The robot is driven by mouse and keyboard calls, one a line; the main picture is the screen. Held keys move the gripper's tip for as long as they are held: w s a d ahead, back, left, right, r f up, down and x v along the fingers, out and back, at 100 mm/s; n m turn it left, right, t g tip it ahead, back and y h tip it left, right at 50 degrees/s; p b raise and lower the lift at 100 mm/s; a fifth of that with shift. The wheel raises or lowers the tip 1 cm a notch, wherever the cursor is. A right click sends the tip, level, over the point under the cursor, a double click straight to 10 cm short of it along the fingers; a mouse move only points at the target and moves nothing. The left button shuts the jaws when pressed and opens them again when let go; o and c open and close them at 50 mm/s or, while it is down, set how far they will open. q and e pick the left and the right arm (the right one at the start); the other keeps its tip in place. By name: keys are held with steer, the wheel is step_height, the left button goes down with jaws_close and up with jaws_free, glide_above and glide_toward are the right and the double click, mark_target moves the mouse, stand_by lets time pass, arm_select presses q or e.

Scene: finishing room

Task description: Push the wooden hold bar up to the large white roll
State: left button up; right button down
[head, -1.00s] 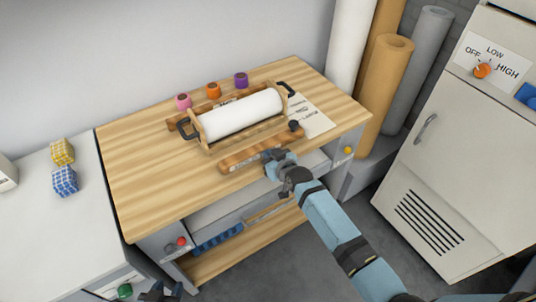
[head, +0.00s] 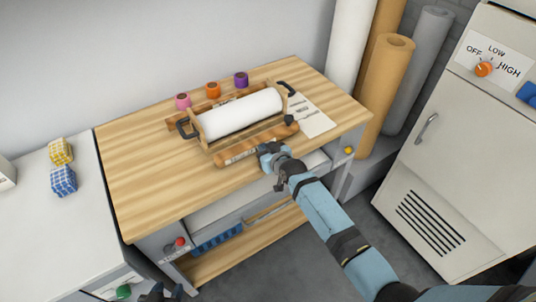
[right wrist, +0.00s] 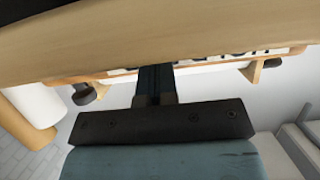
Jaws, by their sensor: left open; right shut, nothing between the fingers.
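The wooden hold bar (head: 283,132) lies on the workbench just in front of the large white roll (head: 238,113), roughly parallel to it. The roll sits in a wooden cradle. The bar is close to the cradle's front; I cannot tell if they touch. My right gripper (head: 266,150) is shut and empty, at the front side of the bar near its middle, seemingly against it. In the right wrist view its shut fingers (right wrist: 154,84) reach a wooden edge with dark lettering. My left gripper (head: 160,293) is open at the bottom edge, mostly cut off, away from the bar.
Pink (head: 183,101), orange (head: 213,90) and purple (head: 241,80) small rolls stand behind the white roll. A printed sheet (head: 315,122) lies at the bench's right. The bench's left side (head: 135,165) is clear. Tall rolls (head: 384,85) and a cabinet (head: 455,140) stand right.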

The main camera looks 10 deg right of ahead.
mark_target(257, 139)
steer(key=shift+w+a+b, duration=0.3)
steer(key=shift+w, duration=0.5)
steer(key=shift+w+a+b, duration=0.25)
steer(key=shift+w+b, duration=0.05)
steer(key=shift+w, duration=0.45)
steer(key=shift+w, duration=0.15)
steer(key=shift+w+a+b, duration=0.25)
steer(key=shift+w+b, duration=0.2)
steer(key=shift+w, duration=0.1)
steer(key=shift+r, duration=0.15)
